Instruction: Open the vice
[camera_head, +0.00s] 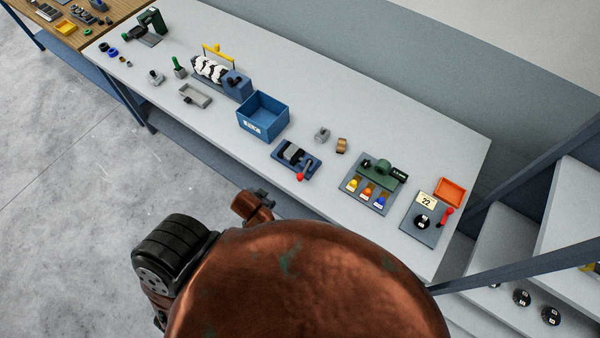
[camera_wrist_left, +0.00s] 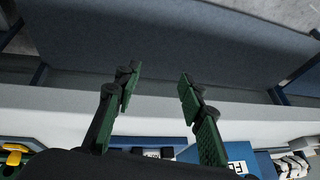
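The vice (camera_head: 284,157) appears to be the small blue-based device with dark grey jaws and a red knob (camera_head: 300,177), near the table's front edge in the head view. The gap between its jaws is too small to judge. In the left wrist view a blue base (camera_wrist_left: 130,142), probably the vice's, shows at the bottom, partly hidden by my gripper. My left gripper (camera_wrist_left: 157,86) has its green fingers spread apart with nothing between them. It is not seen in the head view, where my copper-coloured arm parts fill the bottom. My right gripper is not in view.
A blue bin (camera_head: 263,117) stands left of the vice. A green fixture with coloured pieces (camera_head: 370,182) and a panel with a red lever (camera_head: 424,220) stand to its right. Small grey and brown parts lie behind. The white table (camera_head: 400,120) is clear at the back. Stairs rise at the right.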

